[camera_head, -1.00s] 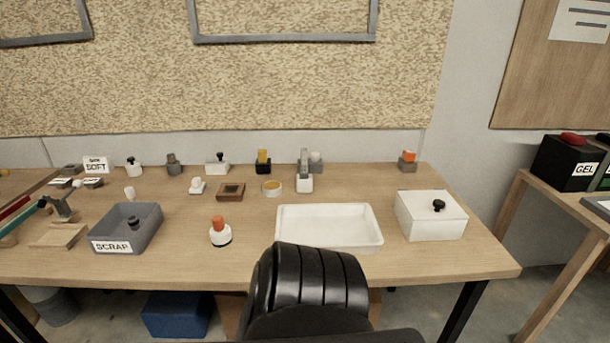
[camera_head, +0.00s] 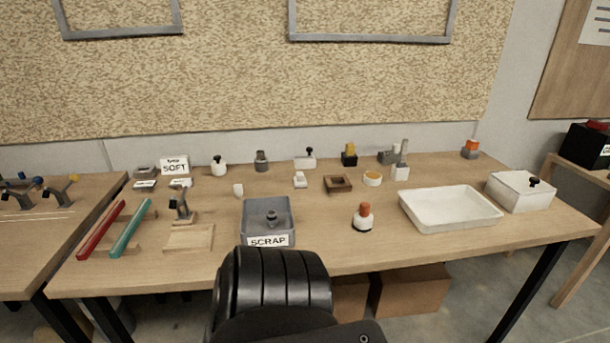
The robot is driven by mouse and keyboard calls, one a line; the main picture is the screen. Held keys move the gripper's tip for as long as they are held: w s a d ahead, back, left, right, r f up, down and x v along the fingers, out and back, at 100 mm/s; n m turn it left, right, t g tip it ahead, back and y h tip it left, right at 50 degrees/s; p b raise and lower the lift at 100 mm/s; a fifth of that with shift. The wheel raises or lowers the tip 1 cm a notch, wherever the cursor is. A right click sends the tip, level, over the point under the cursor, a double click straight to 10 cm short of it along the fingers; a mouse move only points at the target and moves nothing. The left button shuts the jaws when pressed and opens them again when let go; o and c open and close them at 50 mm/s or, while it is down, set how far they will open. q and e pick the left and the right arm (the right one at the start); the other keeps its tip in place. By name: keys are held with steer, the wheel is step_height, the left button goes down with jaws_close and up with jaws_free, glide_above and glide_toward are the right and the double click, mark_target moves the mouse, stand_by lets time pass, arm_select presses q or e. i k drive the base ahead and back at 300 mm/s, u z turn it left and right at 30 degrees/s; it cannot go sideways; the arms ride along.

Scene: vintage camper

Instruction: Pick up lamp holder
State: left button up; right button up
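I cannot tell for sure which of the small parts on the workbench (camera_head: 330,245) is the lamp holder. Small fittings stand along the back: a white one with a black knob (camera_head: 218,167), a dark grey one (camera_head: 261,161), a yellow-and-black one (camera_head: 349,154) and a white block with a grey post (camera_head: 401,163). A white and black piece with an orange top (camera_head: 363,217) stands nearer the front. A grey knobbed part (camera_head: 271,217) lies in the grey SCRAP bin (camera_head: 286,206). Neither gripper is in view.
A white tray (camera_head: 449,222) and a white lidded box (camera_head: 519,191) are at the right. Red (camera_head: 100,230) and teal (camera_head: 130,228) bars lie at the left by a wooden stand (camera_head: 188,238). Cardboard boxes (camera_head: 411,289) are under the bench. A black part of mine blocks the lower middle.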

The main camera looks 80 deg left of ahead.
mark_target(361, 225)
steer(key=k, duration=1.15)
steer(key=u, duration=1.2)
